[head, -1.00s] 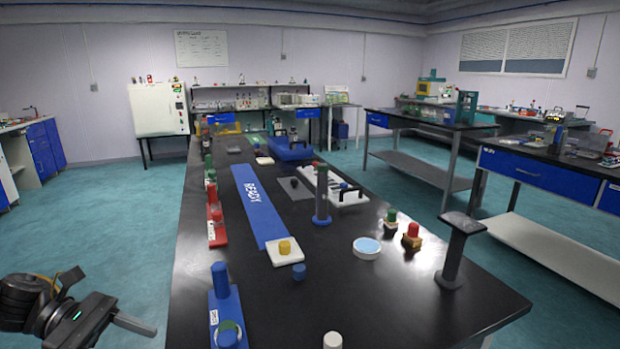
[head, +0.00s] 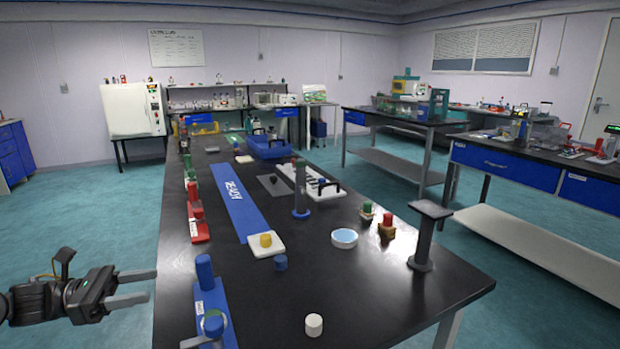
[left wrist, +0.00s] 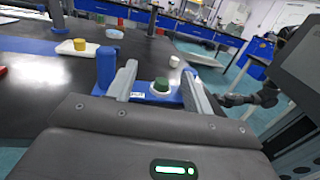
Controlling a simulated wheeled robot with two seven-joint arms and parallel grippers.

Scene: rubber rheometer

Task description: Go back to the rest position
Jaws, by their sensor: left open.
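My left gripper (head: 153,285) is off the left edge of the black table (head: 330,300), over the floor, with its fingers pointing right. Its two fingers are apart, with nothing between them. In the head view my right gripper cannot be made out clearly.
Near the left table edge stands a blue stand (head: 204,272) with upright posts. A white cylinder (head: 314,324), a yellow-topped white block (head: 266,244), a round dish (head: 344,238) and a dark pedestal (head: 428,235) are on the table. Floor left of the table is clear.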

